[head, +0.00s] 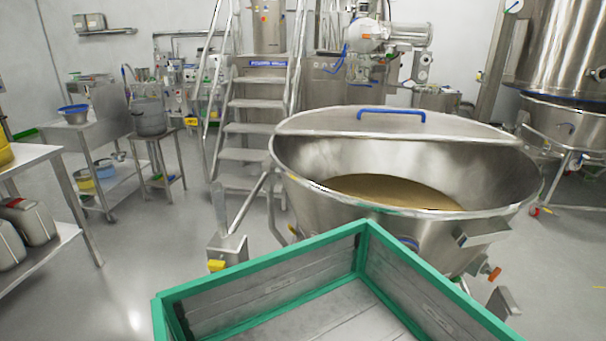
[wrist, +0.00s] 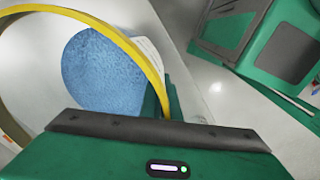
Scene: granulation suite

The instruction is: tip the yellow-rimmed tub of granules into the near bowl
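The yellow-rimmed tub (wrist: 147,62) fills the left of the wrist view, with blue granules (wrist: 103,72) inside. Its pale wall shows between the granules and the rim, and its left part is cut off. My gripper (wrist: 166,98) has its green fingers on either side of the rim and looks shut on it. Neither my gripper nor this held tub shows in the head view. The near bowl (head: 300,166) is a large steel vessel right of centre in the head view. It holds tan granules (head: 390,191), and its front half is open.
A lid (head: 430,127) with a blue handle covers the bowl's back. A steel stair (head: 253,128) stands behind. Steel tables (head: 30,155) stand at left, with white canisters (head: 30,221) below the nearest. The floor (head: 140,270) left of the bowl is clear.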

